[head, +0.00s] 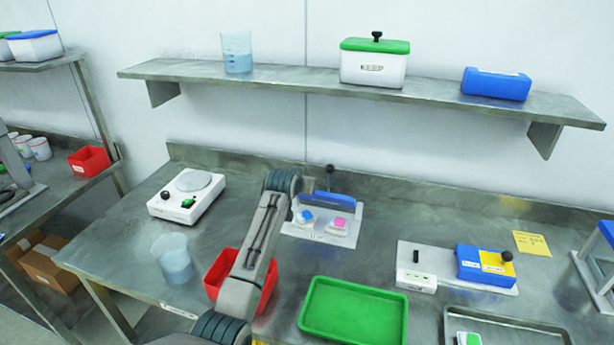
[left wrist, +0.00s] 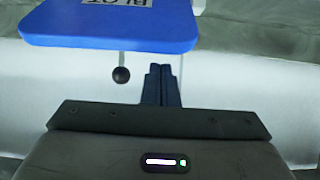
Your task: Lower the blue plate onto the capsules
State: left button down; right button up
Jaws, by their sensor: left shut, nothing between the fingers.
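The blue plate (head: 345,207) stands raised at the back of a white base (head: 318,238), with a black-knobbed lever (head: 330,171) beside it. In the left wrist view the blue plate (left wrist: 110,28) fills the top left, bearing a partly cut-off label, with a black knob below it. A blue capsule (head: 307,216) and a pink capsule (head: 340,222) lie on white pads in front of the plate, uncovered. My left gripper (left wrist: 161,84) is shut and empty, just below the plate's edge in the wrist view. In the head view my wrist hides its fingertips. My right gripper is not in view.
A red bin (head: 214,272) stands partly behind my left arm, and a green tray (head: 353,312) lies to its right. A white scale (head: 187,194) and a beaker (head: 173,258) are at left. A white-and-blue device (head: 417,280) is at right. A shelf (head: 350,82) hangs above.

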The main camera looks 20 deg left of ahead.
pick_arm(q)
jog(key=s+f+t+b, duration=0.1)
jog(key=f, duration=0.1)
jog(key=s+f+t+b, duration=0.1)
jog(key=s+f, duration=0.1)
jog(key=f, duration=0.1)
jog(key=s+f+t, duration=0.1)
jog(key=s+f, duration=0.1)
jog(key=shift+s+f+b, duration=0.15)
jog(key=shift+f+b, duration=0.05)
jog(key=shift+b, duration=0.2)
jog(key=shift+f, duration=0.25)
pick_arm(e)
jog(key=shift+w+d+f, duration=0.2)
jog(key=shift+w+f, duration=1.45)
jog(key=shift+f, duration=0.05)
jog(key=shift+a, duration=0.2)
pick_arm(q)
jog(key=shift+r, duration=0.1)
